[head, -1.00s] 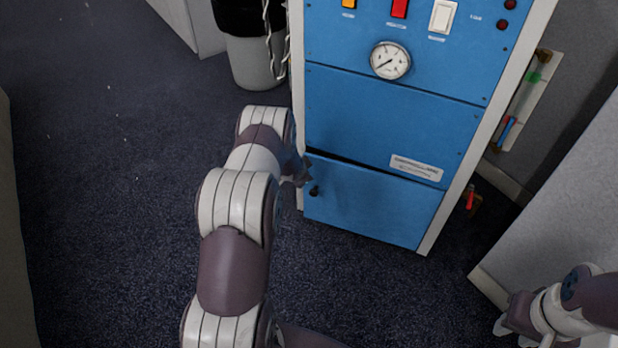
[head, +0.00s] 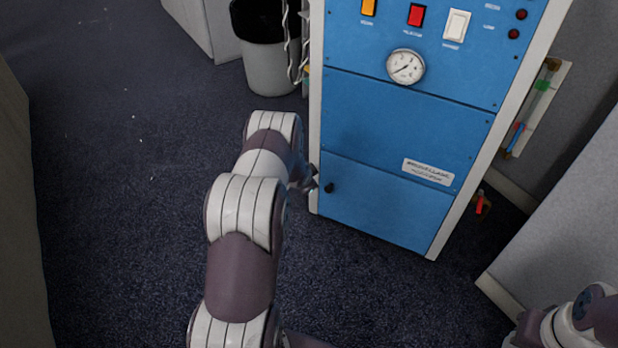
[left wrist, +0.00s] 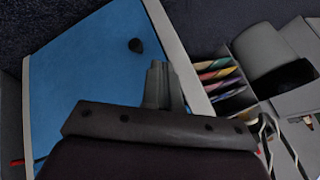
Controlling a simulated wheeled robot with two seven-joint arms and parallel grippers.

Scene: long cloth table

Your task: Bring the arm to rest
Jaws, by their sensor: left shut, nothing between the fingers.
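My left arm (head: 240,270) reaches forward from the bottom of the head view. Its gripper (head: 308,184) is small and partly hidden by the wrist there, beside the lower left edge of a blue cabinet (head: 400,120). In the left wrist view the left gripper (left wrist: 162,84) has its fingers together and empty. It appears over the cabinet's edge, apart from the black knob (left wrist: 136,45). The lower door (head: 385,205) looks flush with the cabinet front. Part of my right arm (head: 575,325) shows at the bottom right; its gripper cannot be made out.
A grey bin (head: 268,70) with a black liner stands left of the cabinet, with cables between them. Grey panels (head: 565,220) stand at the right. The dark carpet (head: 120,200) left of my left arm is clear. Coloured folders (left wrist: 218,72) show in the wrist view.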

